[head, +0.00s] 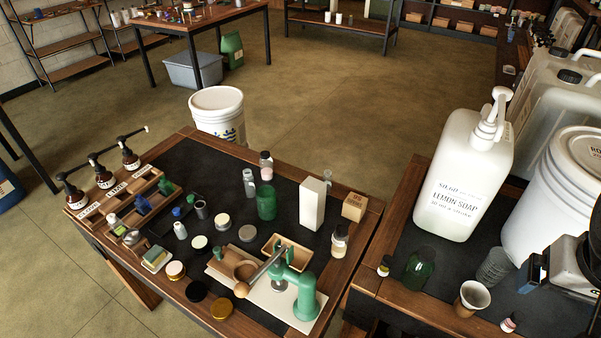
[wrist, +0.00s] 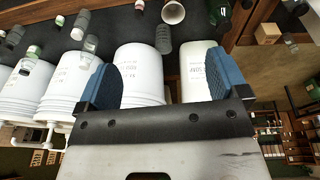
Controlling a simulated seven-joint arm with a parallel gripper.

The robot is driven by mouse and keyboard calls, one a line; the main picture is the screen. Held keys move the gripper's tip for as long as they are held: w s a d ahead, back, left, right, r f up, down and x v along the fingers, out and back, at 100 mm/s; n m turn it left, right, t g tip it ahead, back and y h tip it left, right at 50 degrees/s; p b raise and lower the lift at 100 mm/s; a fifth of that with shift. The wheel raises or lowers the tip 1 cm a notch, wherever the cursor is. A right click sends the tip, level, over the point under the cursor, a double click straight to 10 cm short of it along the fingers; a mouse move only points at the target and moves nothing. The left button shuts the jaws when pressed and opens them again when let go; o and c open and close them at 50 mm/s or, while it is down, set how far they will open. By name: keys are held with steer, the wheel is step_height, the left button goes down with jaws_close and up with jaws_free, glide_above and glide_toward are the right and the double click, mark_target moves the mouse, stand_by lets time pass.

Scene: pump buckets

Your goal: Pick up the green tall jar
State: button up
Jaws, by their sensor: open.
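A green, see-through jar (head: 267,202) stands upright near the back of the black mat on the left bench. A second, darker green glass jar (head: 420,268) stands on the right bench in front of the lemon soap jug; it also shows at the top of the wrist view (wrist: 221,12). I cannot tell for certain which is the tall jar. My gripper (wrist: 165,76) has its two blue-padded fingers wide apart, with nothing between them. In the head view it is at the right edge, over the right bench, apart from both jars and partly cut off.
The soap jug (head: 462,172), a white bucket (head: 565,190), a grey ribbed cup (head: 495,267) and a paper cup (head: 472,297) crowd the right bench.

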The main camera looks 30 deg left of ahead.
steer(key=w+a+f+n+t+h, duration=0.1)
steer(key=w+a+n+h, duration=0.2)
steer(key=w+a+n, duration=0.45)
steer(key=w+a+f+n+t+h, duration=0.15)
steer(key=w+a+n, duration=0.35)
steer(key=w, duration=0.5)
steer(key=w+a+f+n+t, duration=0.2)
steer(key=w+a+n, duration=0.25)
steer(key=a, duration=0.55)
steer(key=w+a+f+n+t, duration=0.2)
steer(key=w+a+n, duration=0.25)
steer(key=a, duration=0.65)
steer(key=n+t+y, duration=0.5)
steer(key=n, duration=0.8)
glide_above(260, 199)
steer(key=w, duration=0.2)
step_height(260, 199, down, 14)
steer(key=f, duration=0.1)
steer(key=shift+n+g, duration=0.25)
steer(key=shift+n, duration=0.4)
steer(key=s+f, duration=0.2)
steer(key=s, duration=0.1)
steer(key=s+f, duration=0.3)
steer(key=shift+s+d+f, duration=0.1)
steer(key=shift+s+f, duration=0.05)
steer(key=shift+f, duration=0.15)
